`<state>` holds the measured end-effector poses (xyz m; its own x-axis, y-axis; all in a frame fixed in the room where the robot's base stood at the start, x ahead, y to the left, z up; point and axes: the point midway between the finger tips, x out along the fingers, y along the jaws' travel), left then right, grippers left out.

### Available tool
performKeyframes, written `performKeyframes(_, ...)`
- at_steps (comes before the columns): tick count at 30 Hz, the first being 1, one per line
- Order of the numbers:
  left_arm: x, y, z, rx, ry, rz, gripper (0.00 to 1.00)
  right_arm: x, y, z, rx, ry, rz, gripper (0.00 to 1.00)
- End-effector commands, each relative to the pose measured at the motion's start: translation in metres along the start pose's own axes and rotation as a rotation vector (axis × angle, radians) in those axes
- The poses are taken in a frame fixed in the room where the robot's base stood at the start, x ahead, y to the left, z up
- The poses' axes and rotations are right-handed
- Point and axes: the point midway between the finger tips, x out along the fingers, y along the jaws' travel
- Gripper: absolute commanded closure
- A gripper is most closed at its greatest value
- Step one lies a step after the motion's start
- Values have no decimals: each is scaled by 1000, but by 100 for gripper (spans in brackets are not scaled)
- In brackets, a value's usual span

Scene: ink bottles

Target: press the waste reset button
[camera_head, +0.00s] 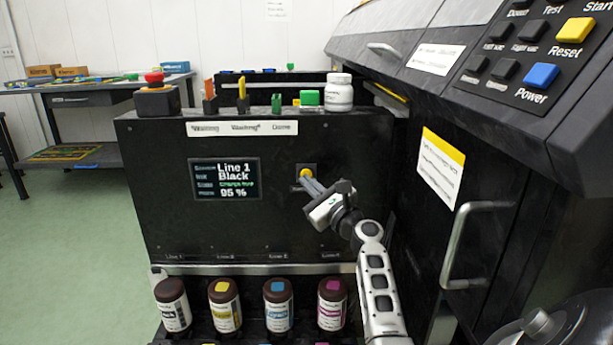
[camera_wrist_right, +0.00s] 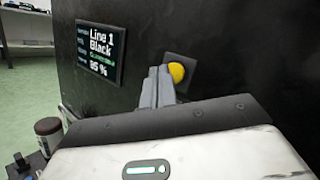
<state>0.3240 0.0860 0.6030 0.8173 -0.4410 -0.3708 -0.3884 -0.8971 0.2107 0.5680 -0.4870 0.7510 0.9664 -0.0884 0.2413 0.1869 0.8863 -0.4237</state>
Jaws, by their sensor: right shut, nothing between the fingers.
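A round yellow button (camera_head: 306,173) sits on a small dark square plate on the front of the black cabinet, right of the screen. It also shows in the right wrist view (camera_wrist_right: 177,72). My right gripper (camera_head: 309,183) is shut and empty, its fingertips at the button's lower edge. In the right wrist view the fingertips (camera_wrist_right: 160,72) are just left of the button and overlap its edge; I cannot tell whether they touch it. The screen (camera_head: 225,179) reads Line 1, Black, 95 %. My left gripper is not in view.
Several ink bottles (camera_head: 278,305) stand in a row below the cabinet front. A red mushroom button (camera_head: 154,79) and a white jar (camera_head: 339,93) are on the cabinet top. A large machine with a Reset button (camera_head: 574,30) and a handle (camera_head: 462,245) stands close on the right.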

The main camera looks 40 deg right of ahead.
Motion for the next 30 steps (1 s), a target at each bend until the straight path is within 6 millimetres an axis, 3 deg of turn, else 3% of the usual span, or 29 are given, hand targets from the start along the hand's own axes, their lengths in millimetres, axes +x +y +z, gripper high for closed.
performKeyframes(30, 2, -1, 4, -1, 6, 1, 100, 10, -5, -6, 0, 0, 0, 100)
